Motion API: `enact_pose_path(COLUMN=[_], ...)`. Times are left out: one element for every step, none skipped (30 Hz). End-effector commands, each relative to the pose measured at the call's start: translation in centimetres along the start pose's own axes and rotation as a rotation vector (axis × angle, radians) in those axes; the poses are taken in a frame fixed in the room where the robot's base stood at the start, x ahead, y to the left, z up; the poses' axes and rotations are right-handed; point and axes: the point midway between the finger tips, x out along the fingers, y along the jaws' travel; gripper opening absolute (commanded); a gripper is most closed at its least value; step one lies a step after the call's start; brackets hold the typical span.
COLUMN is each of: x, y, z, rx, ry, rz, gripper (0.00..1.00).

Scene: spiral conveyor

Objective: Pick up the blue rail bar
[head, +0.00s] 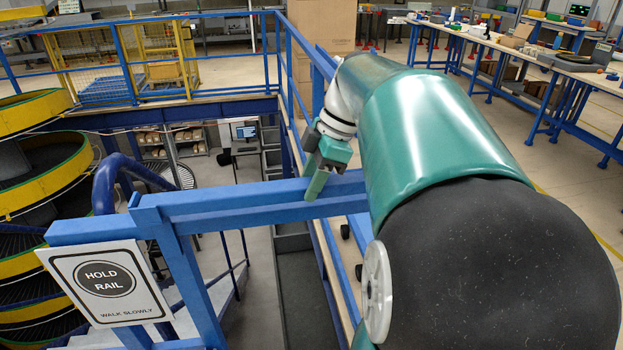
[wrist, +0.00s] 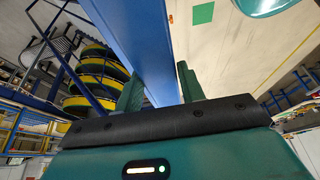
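The blue rail bar (head: 240,202) runs nearly level across the middle of the head view, from a post at the left to beneath my arm at the right. My gripper (head: 318,182) is at the bar's right part, pointing down, with one green finger in front of the bar's near face. The other finger cannot be made out there. In the wrist view, the fingers of my gripper (wrist: 160,90) stand apart, and the blue bar (wrist: 135,40) runs down between them. I cannot tell whether the fingers touch it.
A "HOLD RAIL" sign (head: 108,285) hangs at the bar's left end, above a stairway. A yellow-edged spiral conveyor (head: 30,170) stands at far left. Blue guard rails (head: 130,98) cross behind. Workbenches (head: 540,60) stand at back right.

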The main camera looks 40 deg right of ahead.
Motion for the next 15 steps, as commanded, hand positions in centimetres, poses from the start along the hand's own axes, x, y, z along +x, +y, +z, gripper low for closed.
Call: enact_pose_path(x=[-0.02, -0.02, -0.02, -0.02, -0.02, -0.02, -0.02, -0.03, -0.03, -0.03, -0.03, -0.03, -0.03, -0.03, -0.04], y=[0.0, 0.0, 0.0, 0.0, 0.0, 0.0, 0.0, 0.0, 0.0, 0.0, 0.0, 0.0, 0.0, 0.0, 0.01], z=[0.0, 0.0, 0.0, 0.0, 0.0, 0.0, 0.0, 0.0, 0.0, 0.0, 0.0, 0.0, 0.0, 0.0, -0.01], rx=[0.0, 0.0, 0.0, 0.0, 0.0, 0.0, 0.0, 0.0, 0.0, 0.0, 0.0, 0.0, 0.0, 0.0, 0.0], ry=[0.0, 0.0, 0.0, 0.0, 0.0, 0.0, 0.0, 0.0, 0.0, 0.0, 0.0, 0.0, 0.0, 0.0, 0.0], rz=[0.0, 0.0, 0.0, 0.0, 0.0, 0.0, 0.0, 0.0, 0.0, 0.0, 0.0, 0.0, 0.0, 0.0, 0.001], gripper=[0.28, 0.23, 0.15, 0.09, 0.03, 0.0, 0.0, 0.0, 0.0, 0.32, 0.26, 0.19, 0.13, 0.09, 0.09])
